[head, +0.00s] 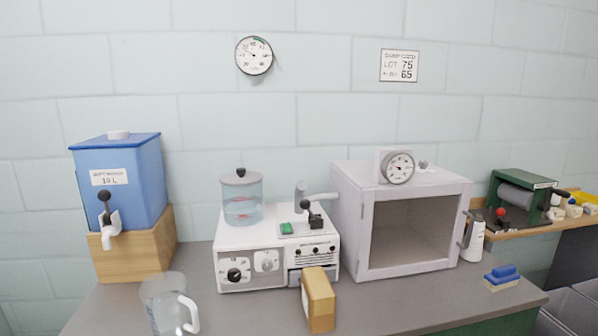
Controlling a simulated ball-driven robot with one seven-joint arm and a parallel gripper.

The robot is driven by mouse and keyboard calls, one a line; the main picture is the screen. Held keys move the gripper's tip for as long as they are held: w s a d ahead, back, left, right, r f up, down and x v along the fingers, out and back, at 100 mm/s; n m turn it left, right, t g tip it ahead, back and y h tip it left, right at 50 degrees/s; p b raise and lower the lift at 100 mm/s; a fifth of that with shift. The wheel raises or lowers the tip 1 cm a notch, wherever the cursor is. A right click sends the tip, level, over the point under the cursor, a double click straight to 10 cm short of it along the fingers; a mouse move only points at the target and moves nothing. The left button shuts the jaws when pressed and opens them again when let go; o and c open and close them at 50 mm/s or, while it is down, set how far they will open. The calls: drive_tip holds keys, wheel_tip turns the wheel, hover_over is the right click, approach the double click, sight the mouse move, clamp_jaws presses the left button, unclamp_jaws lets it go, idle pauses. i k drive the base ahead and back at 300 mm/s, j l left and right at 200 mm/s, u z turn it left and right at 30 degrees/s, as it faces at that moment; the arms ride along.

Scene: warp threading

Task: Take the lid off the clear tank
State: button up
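The clear tank (242,206) is a small see-through cylinder on top of the white machine (250,255), left of its middle. It holds bluish liquid with red marks on its wall. Its lid (241,178) is a grey disc with a dark round knob (241,170), seated on the tank's rim. My gripper is not in view.
A blue water container (120,190) with a tap stands on a wooden stand at left. A clear jug (165,305) and a tan block (318,300) stand in front. A grey open-fronted cabinet (350,225) stands right of the machine. The space above the tank is free.

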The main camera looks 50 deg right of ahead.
sight(240, 178)
drive_tip(key=i+j+z, duration=0.15)
drive_tip(key=j+z, duration=0.25)
drive_tip(key=i+j+z, duration=0.15)
drive_tip(key=z, duration=0.25)
drive_tip(key=j+z, duration=0.35)
drive_tip(key=j, duration=0.1)
